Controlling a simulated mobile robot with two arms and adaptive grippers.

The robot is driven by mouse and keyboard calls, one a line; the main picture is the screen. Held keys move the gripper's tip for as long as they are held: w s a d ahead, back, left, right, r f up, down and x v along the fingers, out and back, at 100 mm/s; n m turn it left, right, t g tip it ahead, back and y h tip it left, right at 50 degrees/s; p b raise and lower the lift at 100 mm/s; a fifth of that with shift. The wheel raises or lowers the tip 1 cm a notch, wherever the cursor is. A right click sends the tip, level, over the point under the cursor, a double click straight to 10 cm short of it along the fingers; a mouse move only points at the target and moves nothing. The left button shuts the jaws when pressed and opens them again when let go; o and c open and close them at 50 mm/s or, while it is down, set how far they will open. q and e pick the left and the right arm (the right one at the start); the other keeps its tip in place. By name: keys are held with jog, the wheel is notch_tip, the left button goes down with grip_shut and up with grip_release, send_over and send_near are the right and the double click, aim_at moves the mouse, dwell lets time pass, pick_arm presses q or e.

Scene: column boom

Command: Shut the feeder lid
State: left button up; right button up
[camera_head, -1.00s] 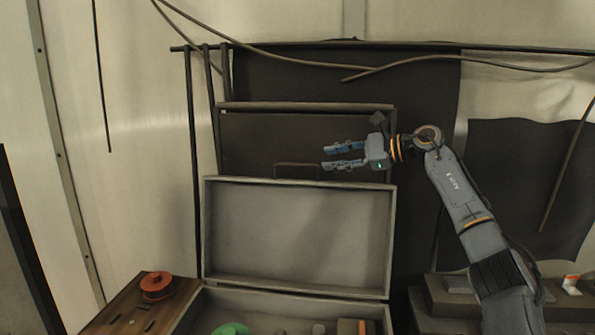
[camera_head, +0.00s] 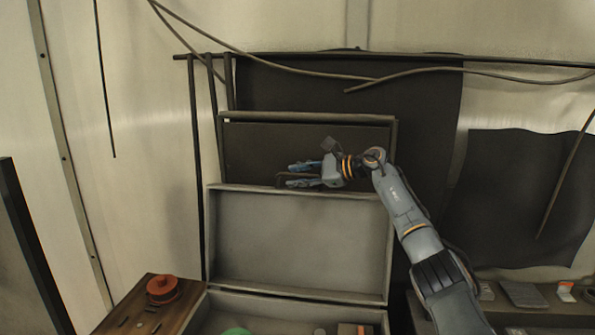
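The feeder is a grey box whose lid (camera_head: 297,245) stands open and upright at its back edge. The top edge of the lid lies just below my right gripper (camera_head: 292,175). My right gripper points left, its two blue fingers apart with nothing visible between them. It is in front of the dark panel behind the lid; whether it touches the lid I cannot tell. The open box (camera_head: 290,305) shows at the bottom edge, with a green thing (camera_head: 236,331) inside, cut off by the frame. My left gripper is not in view.
A wooden board (camera_head: 150,305) with a red-orange round part (camera_head: 162,290) stands left of the box. A grey shelf with small blocks (camera_head: 523,295) is at right. Cables (camera_head: 420,62) hang across the dark sheet above. The space over the open box is clear.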

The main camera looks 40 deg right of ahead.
jog(key=shift+w+f, duration=0.1)
grip_shut()
dwell(0.3)
